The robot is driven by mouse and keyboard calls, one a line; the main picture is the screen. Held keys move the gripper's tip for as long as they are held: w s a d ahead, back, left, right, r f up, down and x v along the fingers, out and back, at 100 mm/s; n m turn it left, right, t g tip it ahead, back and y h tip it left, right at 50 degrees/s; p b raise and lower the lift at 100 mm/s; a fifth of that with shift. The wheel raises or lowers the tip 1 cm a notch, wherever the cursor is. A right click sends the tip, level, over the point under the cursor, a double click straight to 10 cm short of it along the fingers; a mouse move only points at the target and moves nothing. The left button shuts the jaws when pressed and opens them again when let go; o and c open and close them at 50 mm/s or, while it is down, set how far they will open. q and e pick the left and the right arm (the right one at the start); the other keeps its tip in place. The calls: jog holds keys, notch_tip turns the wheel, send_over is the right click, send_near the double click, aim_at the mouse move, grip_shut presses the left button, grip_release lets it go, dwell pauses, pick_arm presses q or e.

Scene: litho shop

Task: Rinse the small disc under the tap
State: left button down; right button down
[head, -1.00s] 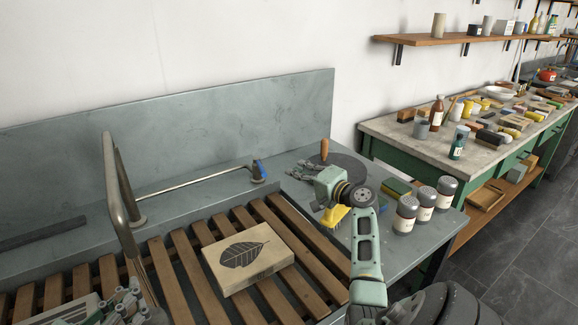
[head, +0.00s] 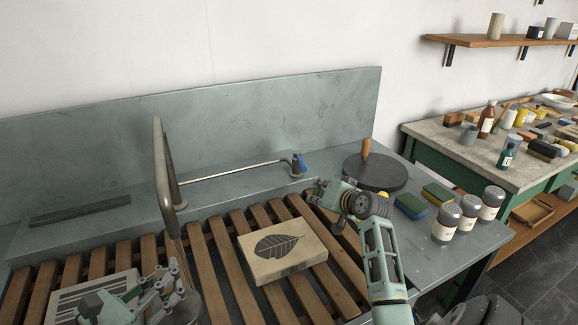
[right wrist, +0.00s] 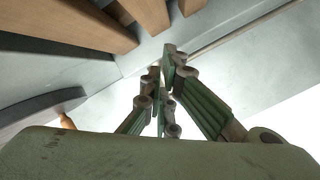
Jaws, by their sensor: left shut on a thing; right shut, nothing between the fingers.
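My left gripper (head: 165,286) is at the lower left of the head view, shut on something. A grey rounded thing (head: 188,309) shows at its fingers; it may be the small disc, but it is partly hidden. The tap has a blue handle (head: 299,164) and a thin metal pipe (head: 230,172) running left along the back of the sink. A tall bent metal pipe (head: 161,165) rises at the left end. My right gripper (head: 324,194) is shut and empty, left of the large dark disc (head: 375,177). Its fingers (right wrist: 165,85) also show in the right wrist view.
A block with a leaf print (head: 283,251) lies on the wooden slats (head: 205,262). A striped block (head: 65,298) lies beside my left gripper. Two sponges (head: 410,206) and several shaker jars (head: 446,222) stand on the right ledge.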

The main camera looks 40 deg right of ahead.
aim_at(300, 161)
jog(key=w+a+n, duration=0.1)
jog(key=w+a+n+g+h, duration=0.1)
jog(key=n, duration=0.1)
jog(key=w+n+h, duration=0.1)
jog(key=shift+a+f+n+g, duration=0.3)
jog(key=shift+a+n+g, duration=0.1)
jog(key=w+a+r+n+h, duration=0.2)
jog(key=a+r+n+h, duration=0.6)
jog(key=a+n, duration=0.4)
jog(key=w+d, duration=0.4)
jog(key=d, duration=0.6)
jog(key=shift+w+d+f+t, duration=0.25)
jog(key=shift+d+f+t, duration=0.15)
jog(key=shift+f, duration=0.05)
